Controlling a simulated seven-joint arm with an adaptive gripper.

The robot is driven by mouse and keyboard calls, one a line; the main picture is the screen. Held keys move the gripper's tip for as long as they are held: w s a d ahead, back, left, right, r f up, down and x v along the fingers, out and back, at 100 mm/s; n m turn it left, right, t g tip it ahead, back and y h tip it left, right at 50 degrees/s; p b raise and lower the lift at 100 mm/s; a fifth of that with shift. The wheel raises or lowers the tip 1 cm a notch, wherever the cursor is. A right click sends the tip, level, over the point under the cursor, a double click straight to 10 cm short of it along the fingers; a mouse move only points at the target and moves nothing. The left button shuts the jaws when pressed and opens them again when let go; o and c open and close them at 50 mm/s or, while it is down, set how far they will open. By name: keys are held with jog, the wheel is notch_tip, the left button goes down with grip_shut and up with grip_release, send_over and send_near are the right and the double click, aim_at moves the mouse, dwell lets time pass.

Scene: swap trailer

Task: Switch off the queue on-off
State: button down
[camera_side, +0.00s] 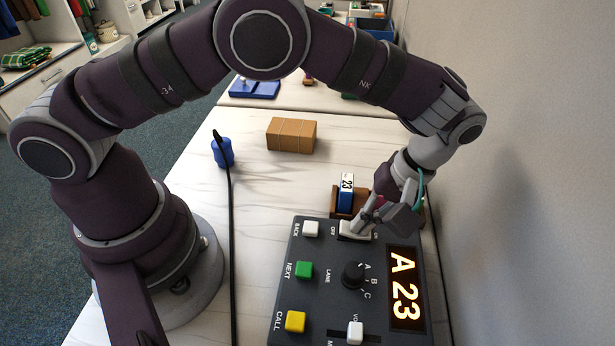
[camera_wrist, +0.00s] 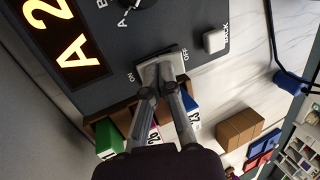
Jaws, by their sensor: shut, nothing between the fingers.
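The queue on-off switch is a pale rocker on the dark control panel (camera_side: 330,275). In the wrist view the rocker (camera_wrist: 160,66) lies between the printed ON on its left and OFF on its right. In the side view the rocker (camera_side: 356,231) is partly hidden by my gripper (camera_side: 362,222). My gripper is shut and empty, with its fingertips at the rocker; they also show in the wrist view (camera_wrist: 159,88). I cannot tell whether they touch it or which way it is tilted. The panel's display (camera_side: 405,289) is lit and reads A 23.
The panel also has white, green (camera_side: 304,270) and yellow (camera_side: 295,321) buttons, a black lane knob (camera_side: 353,274) and a white slider. A wooden holder with number blocks (camera_wrist: 107,137) stands close behind. A cardboard box (camera_side: 291,134) and a blue corded object (camera_side: 222,152) lie farther off. A wall is at right.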

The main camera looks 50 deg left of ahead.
jog(key=v, duration=0.7)
jog(key=shift+r, duration=0.25)
notch_tip(320, 180, up, 3)
jog(key=shift+a+f, duration=0.2)
jog(key=x, duration=1)
